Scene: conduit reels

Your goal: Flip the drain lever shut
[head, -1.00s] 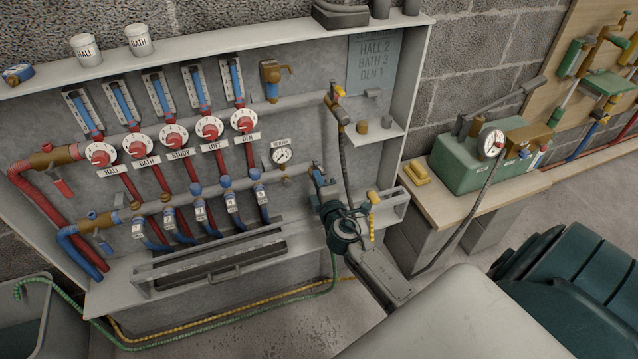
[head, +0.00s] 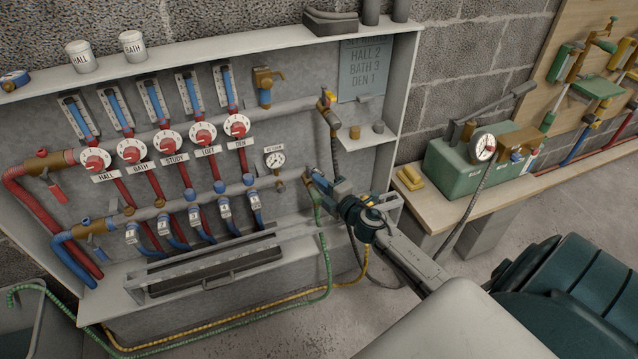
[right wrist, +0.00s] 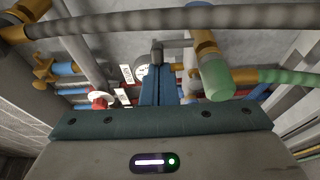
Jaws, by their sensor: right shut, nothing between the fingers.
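My right gripper (head: 322,181) is shut and empty, at the right end of the lower pipe manifold, where a brass drain valve with a green hose (head: 325,262) sits. In the right wrist view its blue fingers (right wrist: 160,88) point at the manifold. There, the brass valve body (right wrist: 204,40) is just right of the fingers, with a green round end below it. A thin grey bar (right wrist: 178,43) runs from the valve to a dark piece at the fingertips. It looks like the drain lever; whether the fingers touch it I cannot tell. In the head view my gripper hides most of it.
An upper valve (head: 327,98) with a grey hose hangs above my gripper; the hose crosses the top of the wrist view. A gauge (head: 274,159) and dials are to the left. A bench with a green pump box (head: 465,170) stands right.

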